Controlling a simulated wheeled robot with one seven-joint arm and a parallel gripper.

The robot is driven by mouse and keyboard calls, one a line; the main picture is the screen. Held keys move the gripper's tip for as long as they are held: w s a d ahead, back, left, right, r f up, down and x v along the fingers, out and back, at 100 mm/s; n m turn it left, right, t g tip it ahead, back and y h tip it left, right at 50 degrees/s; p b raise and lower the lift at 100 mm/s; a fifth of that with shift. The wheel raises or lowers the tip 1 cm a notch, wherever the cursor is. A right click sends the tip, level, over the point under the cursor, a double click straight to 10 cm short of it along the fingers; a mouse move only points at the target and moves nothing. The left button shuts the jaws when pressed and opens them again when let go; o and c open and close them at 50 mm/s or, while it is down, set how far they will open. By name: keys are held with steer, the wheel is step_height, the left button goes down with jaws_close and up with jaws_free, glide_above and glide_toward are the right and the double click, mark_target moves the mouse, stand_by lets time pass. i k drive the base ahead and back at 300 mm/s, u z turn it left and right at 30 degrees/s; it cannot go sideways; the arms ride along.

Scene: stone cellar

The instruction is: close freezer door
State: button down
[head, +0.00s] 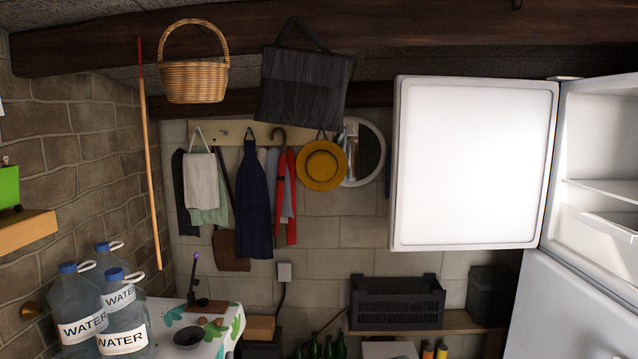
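The freezer door (474,165) is a white panel at the right of the head view. It stands wide open, swung out to the left from its hinge side at the right, with its inner face toward me. The freezer compartment (598,150) beside it is open and shows white walls, a shelf and a drawer or bin. The lower fridge door (565,315) below it looks shut. My gripper and arm are not in view.
A table with a leafy cloth (215,340) and several water bottles (120,320) stand at the lower left. A black crate (397,302) sits on a wooden shelf below the door. A basket (194,80) and a dark bag (303,88) hang from the beam.

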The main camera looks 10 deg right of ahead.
mark_target(471, 161)
steer(key=z, duration=0.25)
steer(key=i, duration=1.15)
steer(key=z, duration=0.75)
